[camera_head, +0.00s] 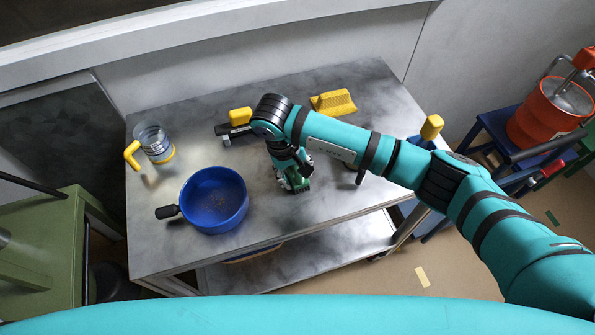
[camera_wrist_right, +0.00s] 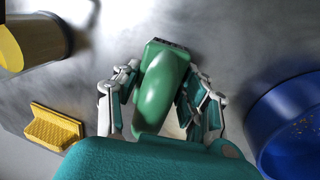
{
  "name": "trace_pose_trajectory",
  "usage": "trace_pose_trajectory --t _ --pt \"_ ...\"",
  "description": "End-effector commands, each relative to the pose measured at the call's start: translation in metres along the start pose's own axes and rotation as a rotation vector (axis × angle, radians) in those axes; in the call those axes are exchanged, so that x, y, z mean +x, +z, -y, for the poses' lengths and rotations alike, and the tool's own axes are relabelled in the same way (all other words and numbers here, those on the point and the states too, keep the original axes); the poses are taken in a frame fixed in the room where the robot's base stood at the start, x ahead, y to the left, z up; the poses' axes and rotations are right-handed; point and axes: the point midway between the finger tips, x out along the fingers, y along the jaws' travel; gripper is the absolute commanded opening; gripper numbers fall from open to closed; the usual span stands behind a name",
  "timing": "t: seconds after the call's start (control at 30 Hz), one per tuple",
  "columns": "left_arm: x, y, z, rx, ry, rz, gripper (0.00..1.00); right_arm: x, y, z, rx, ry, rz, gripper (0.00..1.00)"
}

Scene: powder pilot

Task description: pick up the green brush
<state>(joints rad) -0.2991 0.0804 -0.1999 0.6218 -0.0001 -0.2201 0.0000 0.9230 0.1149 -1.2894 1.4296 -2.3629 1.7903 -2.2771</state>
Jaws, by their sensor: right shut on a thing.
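The green brush (camera_wrist_right: 162,82) is between the two fingers of my right gripper (camera_wrist_right: 160,105) in the right wrist view, and the fingers are shut on it. In the head view the brush (camera_head: 296,180) shows at the end of my right arm, low over the grey metal table (camera_head: 330,198), partly hidden by the gripper. I cannot tell whether it still touches the tabletop. My left gripper is not in view.
A blue pan (camera_head: 214,200) with a black handle stands left of the brush. A clear jug with a yellow handle (camera_head: 153,142) is at the table's left. An orange bucket (camera_head: 548,112) stands on a blue stool at right.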

Motion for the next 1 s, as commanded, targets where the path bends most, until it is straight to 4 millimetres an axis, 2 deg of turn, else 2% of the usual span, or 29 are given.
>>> trace_pose_trajectory --t 0.37,0.63,1.0 --pt "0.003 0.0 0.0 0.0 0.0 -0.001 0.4 -0.004 -0.001 -0.001 0.001 0.001 -0.001 0.06" --pt "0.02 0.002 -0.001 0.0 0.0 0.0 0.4 -0.032 -0.001 -0.007 -0.001 0.002 -0.006 0.06" --pt "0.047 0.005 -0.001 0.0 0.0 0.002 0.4 -0.049 0.07 0.046 -0.009 -0.001 -0.005 0.06"
